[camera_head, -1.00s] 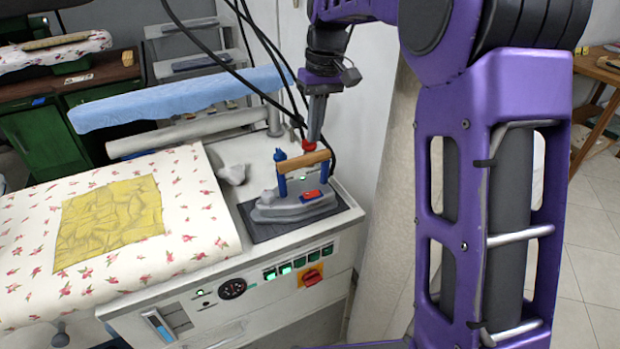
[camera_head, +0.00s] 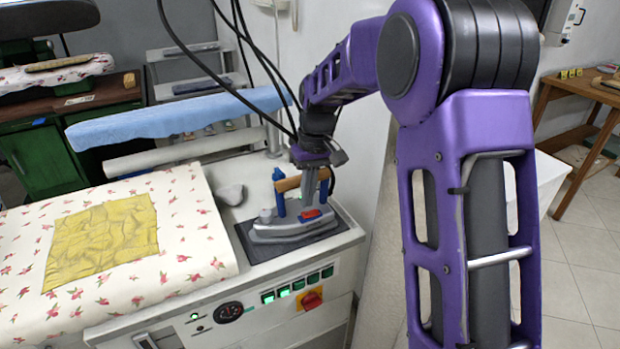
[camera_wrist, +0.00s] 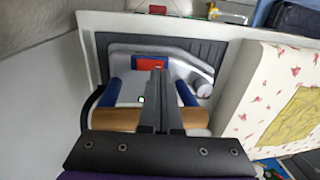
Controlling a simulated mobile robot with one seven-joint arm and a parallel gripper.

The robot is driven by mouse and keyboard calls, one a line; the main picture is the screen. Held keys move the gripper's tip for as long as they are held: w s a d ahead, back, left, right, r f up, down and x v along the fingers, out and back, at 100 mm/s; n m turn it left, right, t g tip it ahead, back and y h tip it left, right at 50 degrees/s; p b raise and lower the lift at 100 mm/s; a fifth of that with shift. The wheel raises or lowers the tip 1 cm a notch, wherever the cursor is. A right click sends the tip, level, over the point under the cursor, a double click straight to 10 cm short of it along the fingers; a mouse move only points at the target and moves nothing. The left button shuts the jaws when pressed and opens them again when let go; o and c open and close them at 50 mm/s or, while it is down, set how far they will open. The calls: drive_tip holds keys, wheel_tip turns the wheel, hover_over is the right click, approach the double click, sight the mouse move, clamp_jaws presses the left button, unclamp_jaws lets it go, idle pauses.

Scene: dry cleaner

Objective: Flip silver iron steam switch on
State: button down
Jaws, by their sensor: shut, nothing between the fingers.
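The silver iron (camera_head: 285,229) stands on a dark mat (camera_head: 250,240), with a wooden handle (camera_head: 288,184) on blue posts. Its red switch (camera_head: 311,214) faces the front. In the wrist view the iron (camera_wrist: 122,62) is seen from above, with the red switch (camera_wrist: 150,63) just beyond my fingertips. My gripper (camera_wrist: 158,78) is shut and empty, pointing down past the wooden handle (camera_wrist: 118,119). In the head view my gripper (camera_head: 310,196) is at the handle, just above the switch. Contact with the switch and the switch's setting cannot be told.
The flowered ironing board (camera_head: 190,225) with a yellow cloth (camera_head: 105,240) is left of the iron. A blue padded board (camera_head: 170,115) lies behind. Black cables (camera_head: 262,65) hang near my arm. The front panel has green buttons (camera_head: 298,284) and a red knob (camera_head: 312,300).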

sight(310, 213)
drive_tip(key=shift+a+f, duration=0.1)
drive_tip(key=shift+f, duration=1)
drive_tip(key=shift+s+a+f, duration=0.15)
drive_tip(key=shift+f, duration=0.1)
drive_tip(key=shift+w+d+r+p, duration=0.1)
drive_tip(key=shift+w+d+p, duration=0.1)
drive_tip(key=shift+d, duration=0.2)
drive_tip(key=shift+w+d+r+p, duration=0.1)
drive_tip(key=shift+w+d+p, duration=0.05)
drive_tip(key=shift+d, duration=0.25)
drive_tip(key=shift+r, duration=0.1)
